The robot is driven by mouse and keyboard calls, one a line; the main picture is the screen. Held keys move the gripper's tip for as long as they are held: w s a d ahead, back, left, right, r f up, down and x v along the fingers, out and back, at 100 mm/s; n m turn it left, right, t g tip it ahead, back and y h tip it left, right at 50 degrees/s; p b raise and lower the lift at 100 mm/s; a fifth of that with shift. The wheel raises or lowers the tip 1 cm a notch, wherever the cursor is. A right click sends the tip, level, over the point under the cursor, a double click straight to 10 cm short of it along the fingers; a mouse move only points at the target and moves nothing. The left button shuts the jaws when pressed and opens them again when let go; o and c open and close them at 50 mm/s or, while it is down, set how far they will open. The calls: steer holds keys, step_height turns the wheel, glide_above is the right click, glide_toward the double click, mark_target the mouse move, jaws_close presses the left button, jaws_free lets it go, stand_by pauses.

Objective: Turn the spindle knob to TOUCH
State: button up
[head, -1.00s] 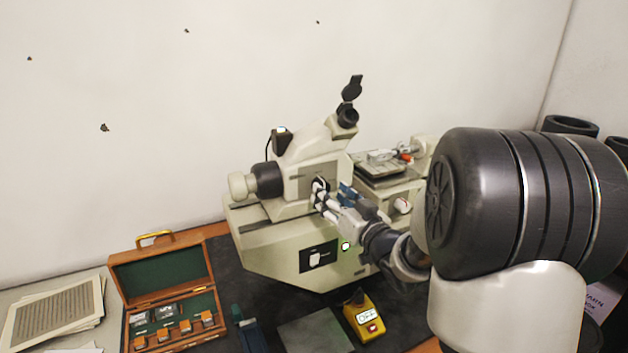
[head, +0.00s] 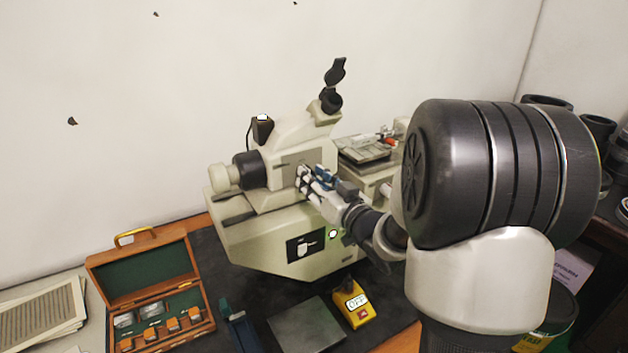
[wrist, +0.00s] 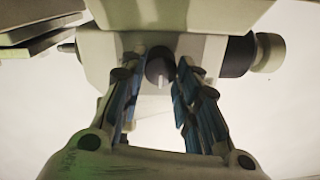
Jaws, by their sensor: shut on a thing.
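The spindle knob (wrist: 160,69) is a dark round knob with a white index line, on the front of the pale microscope-like machine (head: 262,247). In the wrist view the line points down in the picture. My gripper (head: 307,179) reaches the machine's upper body from the right, its blue-padded fingers on both sides of the knob and shut on it. In the head view the fingers hide the knob. I cannot read any TOUCH mark in either view.
A yellow box (head: 354,315) reading OFF and a grey plate (head: 306,325) lie in front of the machine. An open wooden case (head: 143,283) with small blocks stands at left, beside papers (head: 40,318). A black panel with a white handle (head: 304,249) is below my gripper.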

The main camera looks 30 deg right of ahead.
steer(key=c, duration=0.4)
steer(key=shift+m, duration=0.3)
steer(key=m+p, duration=0.1)
steer(key=m, duration=0.2)
steer(key=shift+m+p, duration=0.3)
steer(key=shift+p, duration=0.1)
steer(key=m+p, duration=0.1)
steer(key=m, duration=0.3)
steer(key=shift+d+m+p, duration=0.1)
steer(key=shift+m+p, duration=0.2)
steer(key=shift+p, duration=0.1)
steer(key=m+p, duration=0.1)
steer(key=m, duration=0.3)
steer(key=shift+m+p, duration=0.3)
steer(key=shift+p, duration=0.1)
steer(key=m+p, duration=0.1)
steer(key=m, duration=0.3)
steer(key=shift+f+m+h+p, duration=0.15)
steer(key=shift+m+h+p, duration=0.15)
steer(key=shift+m+p, duration=0.1)
